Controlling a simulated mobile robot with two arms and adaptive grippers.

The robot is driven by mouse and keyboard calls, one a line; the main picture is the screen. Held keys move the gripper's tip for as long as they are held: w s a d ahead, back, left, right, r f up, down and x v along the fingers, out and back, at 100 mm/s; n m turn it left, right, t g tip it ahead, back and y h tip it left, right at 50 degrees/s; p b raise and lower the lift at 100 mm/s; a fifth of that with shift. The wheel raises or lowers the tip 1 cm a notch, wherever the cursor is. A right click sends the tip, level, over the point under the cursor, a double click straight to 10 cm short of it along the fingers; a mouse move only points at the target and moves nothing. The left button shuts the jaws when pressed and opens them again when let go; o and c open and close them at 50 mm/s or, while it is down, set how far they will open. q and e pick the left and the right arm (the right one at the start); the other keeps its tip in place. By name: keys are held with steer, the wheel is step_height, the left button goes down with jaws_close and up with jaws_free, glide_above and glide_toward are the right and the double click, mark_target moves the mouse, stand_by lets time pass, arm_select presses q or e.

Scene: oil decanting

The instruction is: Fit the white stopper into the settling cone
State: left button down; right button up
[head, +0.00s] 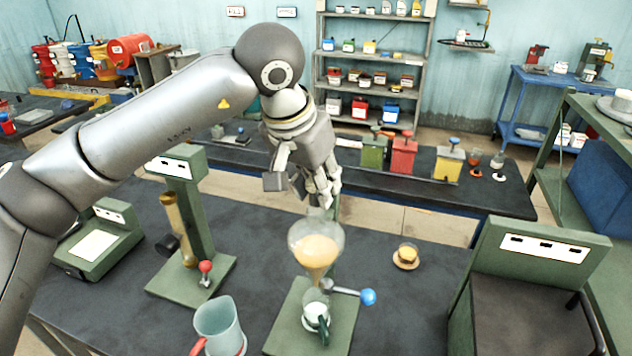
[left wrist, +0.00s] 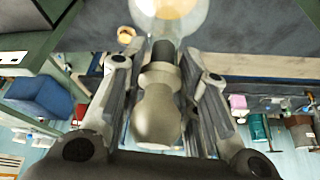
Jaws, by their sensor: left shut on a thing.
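The settling cone (head: 316,250) is a clear glass bulb narrowing downward, holding tan liquid, on a green stand (head: 283,334) with a blue-knobbed tap (head: 367,297). My left gripper (head: 326,196) is just above and behind the cone's top. In the left wrist view my gripper (left wrist: 155,95) is shut on the white stopper (left wrist: 157,118), a pale rounded knob with a dark plug end pointing toward the cone (left wrist: 172,10). I cannot tell whether the plug touches the cone's mouth. In the head view the stopper is mostly hidden by the fingers. My right gripper is out of view.
A small cup with a green handle (head: 316,318) stands under the cone. A clear jug (head: 220,322) is front left. A green press-like stand (head: 185,220) is left, and a small amber dish (head: 407,256) right. A green machine (head: 540,255) bounds the right side.

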arm_select(q)
steer(key=shift+f, duration=0.15)
steer(key=shift+f+b, duration=1)
steer(key=shift+f, duration=0.05)
steer(key=c, duration=1)
jaws_free()
steer(key=shift+c, duration=0.2)
steer(key=v, duration=1.2)
